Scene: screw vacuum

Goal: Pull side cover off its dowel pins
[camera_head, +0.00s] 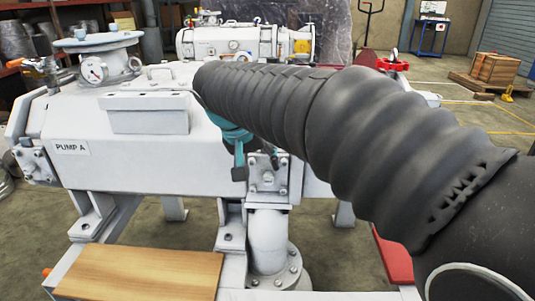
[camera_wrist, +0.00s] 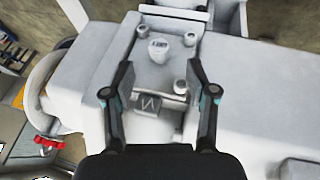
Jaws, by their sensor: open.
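A pale grey bolted plate, which looks like the side cover (camera_wrist: 172,75), lies between and beyond my fingers in the wrist view. It has several round bolt heads, a raised stub in the middle and a small block with a dark mark at its lower edge. The dowel pins cannot be made out. My gripper (camera_wrist: 160,72) is open, one finger on each side of the plate, with nothing held. Whether the fingers touch it cannot be told. In the head view my gripper (camera_head: 239,172) shows partly in teal below my arm, which hides much of the area.
A bolted flange (camera_head: 268,173) and pipe elbow (camera_head: 268,238) stand just right of my gripper. A wooden board (camera_head: 140,273) lies in front. A second pump (camera_head: 240,42) stands behind.

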